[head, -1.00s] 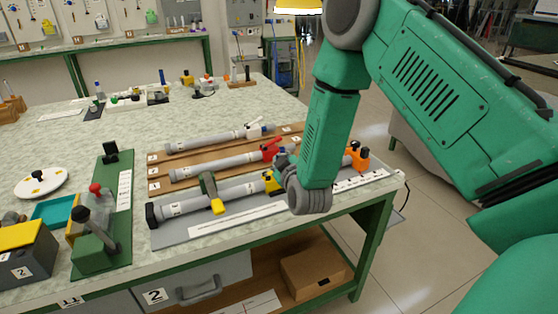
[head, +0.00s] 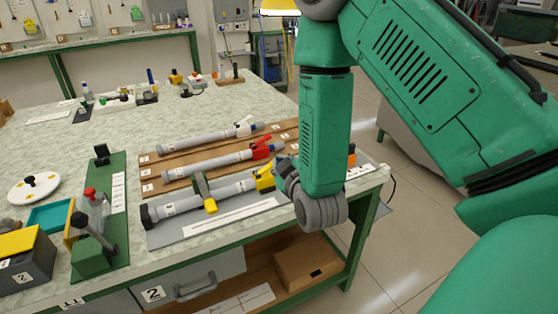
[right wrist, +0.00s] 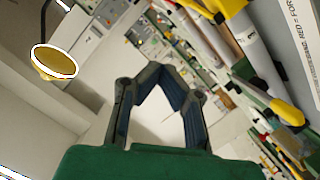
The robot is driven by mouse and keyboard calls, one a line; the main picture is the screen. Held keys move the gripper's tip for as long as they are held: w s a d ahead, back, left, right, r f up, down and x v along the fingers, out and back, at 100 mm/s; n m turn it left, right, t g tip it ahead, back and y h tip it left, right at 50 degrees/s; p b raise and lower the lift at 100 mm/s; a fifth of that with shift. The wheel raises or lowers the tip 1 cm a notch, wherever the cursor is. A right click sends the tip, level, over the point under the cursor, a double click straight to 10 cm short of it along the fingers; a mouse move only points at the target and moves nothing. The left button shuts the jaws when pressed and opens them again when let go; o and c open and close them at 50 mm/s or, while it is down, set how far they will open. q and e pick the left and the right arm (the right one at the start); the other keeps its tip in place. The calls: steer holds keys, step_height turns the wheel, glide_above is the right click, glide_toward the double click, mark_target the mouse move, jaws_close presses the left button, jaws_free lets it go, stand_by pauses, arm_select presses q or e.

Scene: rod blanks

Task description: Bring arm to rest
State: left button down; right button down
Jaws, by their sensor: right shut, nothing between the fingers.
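My right arm comes in from the right, and its forearm hangs down over the front right corner of the bench. My right gripper (head: 283,168) is mostly hidden behind the rounded wrist in the head view; only a dark piece shows beside the yellow clamp of the nearest rod. In the right wrist view my right gripper (right wrist: 160,76) is shut, its fingers meeting at the tips with nothing between them. Three grey rods lie on the bench: the far rod (head: 200,139), the middle rod (head: 205,163) and the near rod (head: 170,209). My left gripper is out of view.
The bench (head: 65,150) has a green fixture (head: 118,215), a teal tray (head: 50,217) and a white disc (head: 33,189) on its left. A cardboard box (head: 308,265) sits on the shelf below. Open floor (head: 420,225) lies to the right.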

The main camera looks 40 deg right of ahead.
steer(key=s+a+f+g+y, duration=0.2)
steer(key=s+a+f+g, duration=0.15)
steer(key=s+f, duration=0.35)
steer(key=s+a+f+g+y, duration=0.2)
steer(key=s+a+f+g, duration=0.15)
steer(key=f, duration=0.65)
steer(key=s+a+f+m+g, duration=0.1)
steer(key=s+a+f+g, duration=0.1)
steer(key=s, duration=0.7)
steer(key=s+a+f+m+g+y, duration=0.1)
steer(key=s+a+f+g, duration=0.1)
steer(key=s+f+g, duration=0.3)
steer(key=s, duration=0.4)
steer(key=shift+s+a+f+y, duration=0.15)
steer(key=shift+a+f+y, duration=0.15)
steer(key=shift+a+f, duration=0.05)
steer(key=shift+a, duration=0.15)
